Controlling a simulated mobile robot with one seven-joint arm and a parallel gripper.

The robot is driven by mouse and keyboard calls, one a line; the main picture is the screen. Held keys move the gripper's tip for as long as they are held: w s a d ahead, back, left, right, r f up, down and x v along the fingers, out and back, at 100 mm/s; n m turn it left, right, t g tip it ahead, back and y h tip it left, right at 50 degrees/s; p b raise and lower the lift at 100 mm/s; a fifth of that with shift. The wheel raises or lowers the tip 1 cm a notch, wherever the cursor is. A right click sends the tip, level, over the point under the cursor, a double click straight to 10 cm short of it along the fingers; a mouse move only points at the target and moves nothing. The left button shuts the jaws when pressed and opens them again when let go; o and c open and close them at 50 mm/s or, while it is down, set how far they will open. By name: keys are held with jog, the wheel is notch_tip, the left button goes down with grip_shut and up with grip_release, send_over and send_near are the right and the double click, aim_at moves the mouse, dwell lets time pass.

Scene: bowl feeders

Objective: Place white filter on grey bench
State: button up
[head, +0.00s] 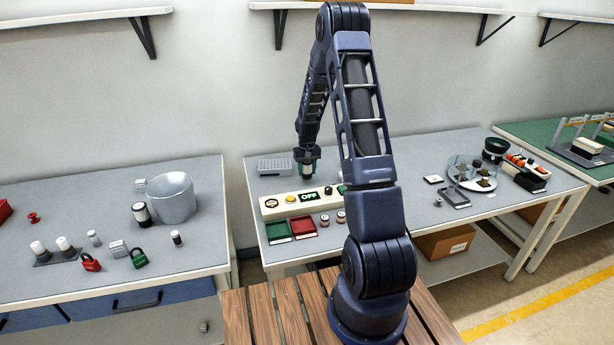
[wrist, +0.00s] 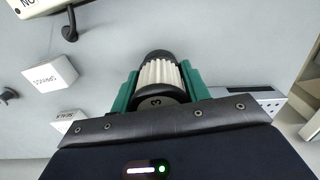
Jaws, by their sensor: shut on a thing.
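My gripper (head: 307,163) is over the back left part of the middle grey bench (head: 436,150), behind the long button panel. In the wrist view my gripper (wrist: 160,84), with green fingers, is shut on the white filter (wrist: 158,73). The filter is ribbed and white with black end caps, one marked 3. In the head view it is mostly hidden by the fingers. I cannot tell whether it touches the bench top.
The button panel (head: 309,199), with a sign reading OFF, lies in front of my gripper. A grey perforated block (head: 275,166) is just left. White boxes (wrist: 50,72) (wrist: 67,124) stand nearby. A green tray (head: 279,231) and red tray (head: 303,226) lie at the front.

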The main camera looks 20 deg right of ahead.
aim_at(307, 175)
jog(key=shift+f, duration=1.4)
jog(key=shift+f, duration=0.15)
jog(key=o, duration=1)
